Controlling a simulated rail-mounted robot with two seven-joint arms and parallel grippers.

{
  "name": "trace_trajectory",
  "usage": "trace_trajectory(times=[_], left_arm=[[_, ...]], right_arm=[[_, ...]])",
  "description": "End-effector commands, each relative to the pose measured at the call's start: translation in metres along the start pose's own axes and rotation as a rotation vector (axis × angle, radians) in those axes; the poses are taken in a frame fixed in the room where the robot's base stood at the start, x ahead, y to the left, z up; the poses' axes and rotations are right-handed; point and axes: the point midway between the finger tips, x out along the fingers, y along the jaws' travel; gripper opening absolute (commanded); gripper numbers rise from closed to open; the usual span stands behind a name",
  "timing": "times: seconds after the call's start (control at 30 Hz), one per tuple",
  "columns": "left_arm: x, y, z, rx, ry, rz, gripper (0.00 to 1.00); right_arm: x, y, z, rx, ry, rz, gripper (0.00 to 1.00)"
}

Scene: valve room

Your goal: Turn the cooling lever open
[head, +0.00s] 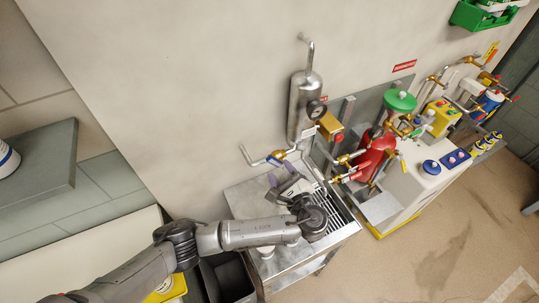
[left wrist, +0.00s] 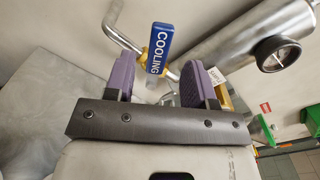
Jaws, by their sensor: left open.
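The cooling lever (left wrist: 159,48) is a blue handle with white COOLING lettering, on a brass valve in a bent metal pipe. It lies ahead of and between the two purple fingers of my left gripper (left wrist: 158,78) in the left wrist view. The fingers are apart, with gaps on both sides of the lever. In the head view the small blue lever (head: 277,156) is on the wall pipe, just beyond my left gripper (head: 279,174). My right gripper is in neither view.
A steel cylinder with a gauge (head: 303,105) stands right of the lever; it also shows in the wrist view (left wrist: 240,42). Below is a steel bench (head: 238,192) with a grate. A red vessel (head: 372,158) and other valves are farther right. The wall left of the pipe is bare.

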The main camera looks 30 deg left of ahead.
Motion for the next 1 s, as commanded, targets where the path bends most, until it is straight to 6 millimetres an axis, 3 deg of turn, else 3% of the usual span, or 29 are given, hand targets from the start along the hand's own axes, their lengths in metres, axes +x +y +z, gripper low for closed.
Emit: trace_trajectory(times=[0.2,0.4,0.93,1.0], left_arm=[[0.038,0.0,0.001,0.0,-0.002,0.002,0.5],[0.06,0.001,0.0,0.0,0.0,0.002,0.5],[0.071,0.001,0.0,-0.001,0.002,0.001,0.5],[0.071,0.001,0.0,-0.001,0.002,0.001,0.43]], right_arm=[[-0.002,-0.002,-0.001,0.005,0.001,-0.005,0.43],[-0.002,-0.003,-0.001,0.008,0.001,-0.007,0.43],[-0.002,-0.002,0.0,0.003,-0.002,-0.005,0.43],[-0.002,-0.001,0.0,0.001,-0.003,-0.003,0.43]])
